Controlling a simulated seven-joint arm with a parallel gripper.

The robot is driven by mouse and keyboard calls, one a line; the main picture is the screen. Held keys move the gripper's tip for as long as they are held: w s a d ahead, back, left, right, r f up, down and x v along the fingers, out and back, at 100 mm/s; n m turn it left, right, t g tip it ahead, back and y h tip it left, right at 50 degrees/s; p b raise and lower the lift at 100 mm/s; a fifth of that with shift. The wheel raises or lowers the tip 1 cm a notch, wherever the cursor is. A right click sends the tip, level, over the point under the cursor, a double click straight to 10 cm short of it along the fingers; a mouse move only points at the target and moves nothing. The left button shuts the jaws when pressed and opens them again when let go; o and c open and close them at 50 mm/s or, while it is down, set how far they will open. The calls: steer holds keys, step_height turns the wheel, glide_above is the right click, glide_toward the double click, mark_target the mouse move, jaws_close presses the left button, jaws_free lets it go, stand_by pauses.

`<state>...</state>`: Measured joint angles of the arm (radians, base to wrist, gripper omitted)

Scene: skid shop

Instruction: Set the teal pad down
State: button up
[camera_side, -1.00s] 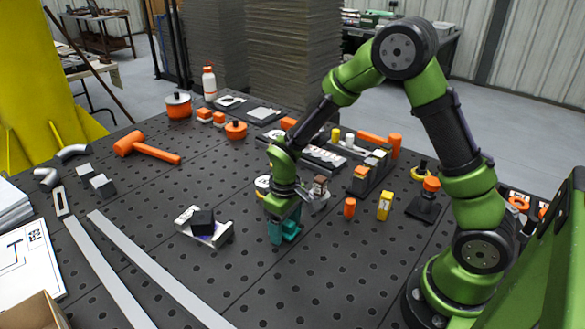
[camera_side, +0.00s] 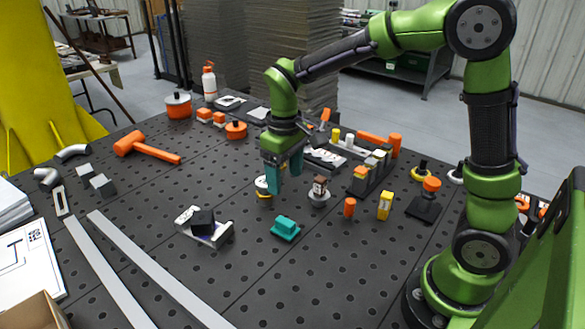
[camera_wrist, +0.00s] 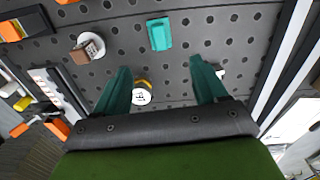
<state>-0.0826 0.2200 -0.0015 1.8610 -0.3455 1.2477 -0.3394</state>
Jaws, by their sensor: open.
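The teal pad (camera_side: 286,227) lies on the dark perforated table, in front of my gripper in the side view. It also shows in the wrist view (camera_wrist: 159,34), at the top middle, apart from the fingers. My gripper (camera_side: 283,180) has teal fingers pointing down and is raised above the table, clear of the pad. In the wrist view its two fingers (camera_wrist: 162,82) are spread wide with nothing between them that they hold.
A white round piece with yellow (camera_wrist: 141,94) stands below the gripper. A round base with a brown block (camera_side: 319,191) is close right. A silver stand with a black block (camera_side: 208,225) is left of the pad. An orange mallet (camera_side: 145,147) lies farther left. Table around the pad is bare.

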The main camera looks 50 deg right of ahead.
steer(key=s+r+m+t+y, duration=0.1)
steer(key=s+r+m+t, duration=0.3)
steer(key=s+r, duration=0.5)
steer(key=s+t, duration=0.2)
steer(key=s, duration=0.2)
steer(key=shift+s+t+y, duration=0.15)
steer(key=shift+t+y, duration=0.15)
steer(key=shift+y, duration=0.1)
steer(key=shift+o, duration=0.2)
steer(key=shift+s+a+m, duration=0.1)
steer(key=shift+s+m, duration=0.2)
steer(key=shift+m, duration=0.1)
steer(key=shift+o, duration=1)
steer(key=shift+s+t, duration=0.2)
steer(key=shift+t, duration=0.1)
